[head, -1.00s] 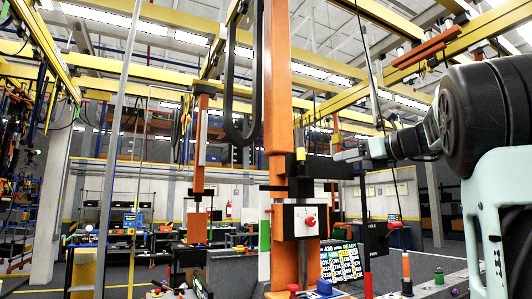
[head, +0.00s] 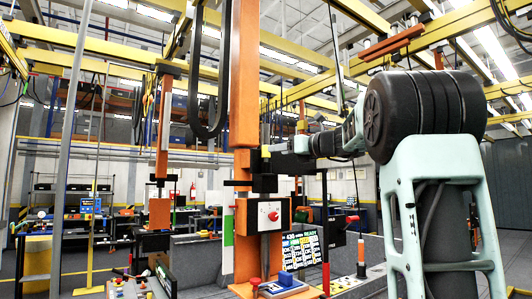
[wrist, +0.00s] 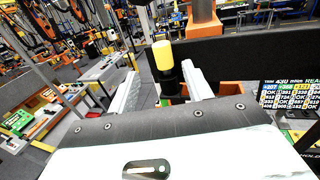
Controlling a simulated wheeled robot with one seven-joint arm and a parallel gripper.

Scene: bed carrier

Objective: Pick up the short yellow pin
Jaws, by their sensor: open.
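A short yellow cylinder with a black lower part, which looks like the yellow pin (wrist: 163,55), stands upright in the wrist view. It appears in the gap between my two pale fingers, toward their tips. My gripper (wrist: 160,88) is open, and nothing is clasped in it. I cannot tell how far the pin is beyond the fingertips. In the head view my gripper (head: 272,149) is small and overlaps the orange column. I cannot make out the yellow pin there.
An orange column (head: 243,110) with a white control box (head: 270,215) stands by my gripper. A lit number screen (head: 301,250) is below. A banded orange-and-white pin (head: 361,256) stands to the right. A dark panel (wrist: 255,62) lies behind the pin in the wrist view.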

